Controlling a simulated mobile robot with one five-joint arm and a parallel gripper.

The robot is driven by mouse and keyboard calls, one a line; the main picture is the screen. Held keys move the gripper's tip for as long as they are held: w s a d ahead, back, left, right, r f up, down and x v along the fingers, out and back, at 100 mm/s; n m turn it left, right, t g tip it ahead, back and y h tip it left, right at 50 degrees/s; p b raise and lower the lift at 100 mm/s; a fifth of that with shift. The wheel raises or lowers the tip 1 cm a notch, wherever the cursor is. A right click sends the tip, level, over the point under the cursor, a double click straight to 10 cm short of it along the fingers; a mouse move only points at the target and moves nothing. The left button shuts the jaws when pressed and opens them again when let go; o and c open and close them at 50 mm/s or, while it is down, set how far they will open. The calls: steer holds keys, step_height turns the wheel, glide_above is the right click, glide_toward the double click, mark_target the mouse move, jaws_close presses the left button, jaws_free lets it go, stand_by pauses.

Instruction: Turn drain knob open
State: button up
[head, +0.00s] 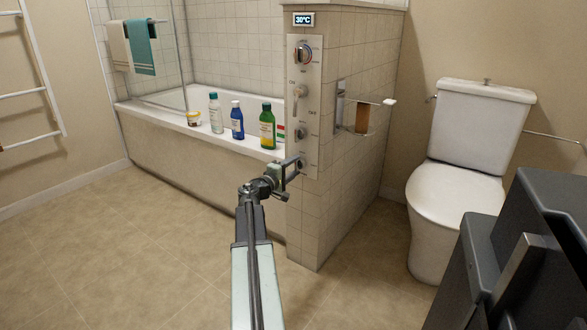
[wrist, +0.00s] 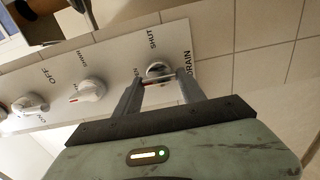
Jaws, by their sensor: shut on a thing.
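The drain knob (wrist: 158,69) is the round knob by the printed words DRAIN and SHUT on the white control panel (head: 304,75). My gripper (wrist: 159,80) has a finger on either side of the drain knob in the wrist view and is shut on it. The knob's pointer direction is hard to make out between the fingers. In the head view my gripper (head: 294,168) reaches the lowest knob on the panel and partly hides it.
Above the drain knob are another knob (head: 300,133), an ON/OFF lever (head: 299,91) and a temperature dial (head: 303,53). Several bottles, including a green one (head: 267,127), stand on the bathtub rim (head: 150,108). A toilet (head: 455,195) is right. The left floor is clear.

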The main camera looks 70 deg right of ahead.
steer(key=shift+w, duration=0.1)
stand_by(0.4)
steer(key=o, duration=1.4)
steer(key=shift+c, duration=0.2)
steer(key=v, duration=0.7)
steer(key=shift+a, duration=0.4)
